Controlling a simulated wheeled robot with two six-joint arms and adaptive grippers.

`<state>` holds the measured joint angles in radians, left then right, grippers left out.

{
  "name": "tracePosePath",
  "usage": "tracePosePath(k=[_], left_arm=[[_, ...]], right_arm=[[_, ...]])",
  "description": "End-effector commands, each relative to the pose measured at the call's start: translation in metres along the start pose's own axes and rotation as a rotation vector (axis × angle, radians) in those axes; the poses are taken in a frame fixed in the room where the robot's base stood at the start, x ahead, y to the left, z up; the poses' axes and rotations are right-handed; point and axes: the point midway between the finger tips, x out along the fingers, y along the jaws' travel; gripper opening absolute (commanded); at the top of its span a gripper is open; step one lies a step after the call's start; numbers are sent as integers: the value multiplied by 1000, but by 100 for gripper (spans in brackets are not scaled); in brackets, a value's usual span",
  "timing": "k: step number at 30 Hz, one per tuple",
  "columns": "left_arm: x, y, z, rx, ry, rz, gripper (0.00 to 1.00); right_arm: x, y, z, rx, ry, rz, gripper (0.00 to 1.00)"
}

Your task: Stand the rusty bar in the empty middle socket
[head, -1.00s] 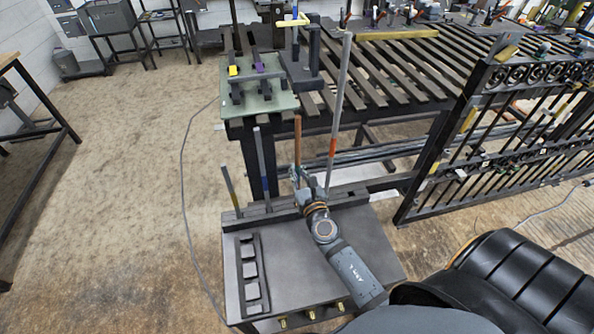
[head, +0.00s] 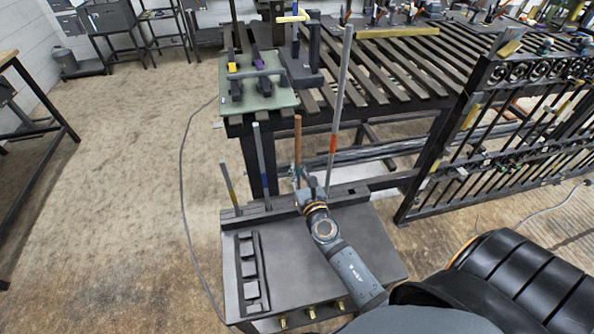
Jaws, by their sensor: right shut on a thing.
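The rusty bar (head: 297,138) stands about upright over the dark socket rail (head: 346,194) at the back of the grey cart. It is between a blue-banded grey bar (head: 259,150) on its left and a tall orange-banded grey bar (head: 341,95) on its right. My right gripper (head: 299,174) is shut on the rusty bar at its lower part, just above the rail. The gripper hides the bar's lower end and the middle socket, so I cannot tell whether the bar is in it. My left gripper is not in view.
A short yellow-banded bar (head: 230,184) stands at the rail's left end. A black tray of grey blocks (head: 236,271) lies on the cart top (head: 290,255). A slatted table (head: 392,70) is behind, and a black scroll gate (head: 500,130) is at right.

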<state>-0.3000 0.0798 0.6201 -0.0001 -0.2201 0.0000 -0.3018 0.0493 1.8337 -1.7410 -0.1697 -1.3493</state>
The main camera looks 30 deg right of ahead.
Motion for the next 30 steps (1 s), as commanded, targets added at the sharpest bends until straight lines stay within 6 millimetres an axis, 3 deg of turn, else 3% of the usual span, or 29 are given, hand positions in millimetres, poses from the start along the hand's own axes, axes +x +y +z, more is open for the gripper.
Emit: tracePosePath(k=[8,9,15,25,30], left_arm=[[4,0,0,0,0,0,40],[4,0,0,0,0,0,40],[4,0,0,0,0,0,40],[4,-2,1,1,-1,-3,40],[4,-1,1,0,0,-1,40]], right_arm=[[0,0,-3,0,-4,0,0],[0,0,-2,0,-3,0,12],[0,0,-3,0,-2,0,39],[-3,0,-6,0,3,0,39],[-31,0,-6,-2,6,0,39]])
